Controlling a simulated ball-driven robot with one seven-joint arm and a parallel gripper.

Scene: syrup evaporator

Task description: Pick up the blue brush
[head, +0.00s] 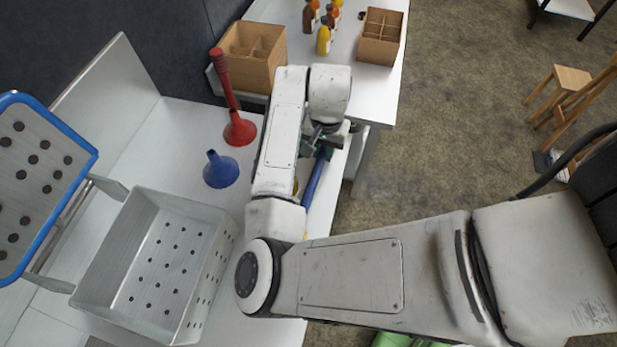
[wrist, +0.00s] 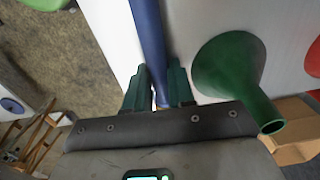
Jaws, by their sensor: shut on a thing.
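The blue brush shows as a long blue handle (wrist: 148,40) in the wrist view, running up from between my gripper's dark green fingers (wrist: 157,90). My gripper is shut on this handle near its lower end. In the head view the blue brush (head: 316,180) slants down and left from my gripper (head: 324,143) along the right edge of the white table, partly hidden by my arm. Its bristles cannot be made out. Whether it touches the table cannot be told.
A green funnel (wrist: 228,65) lies close right of my gripper in the wrist view. A wooden box (head: 250,52) and bottles (head: 324,38) are farther back.

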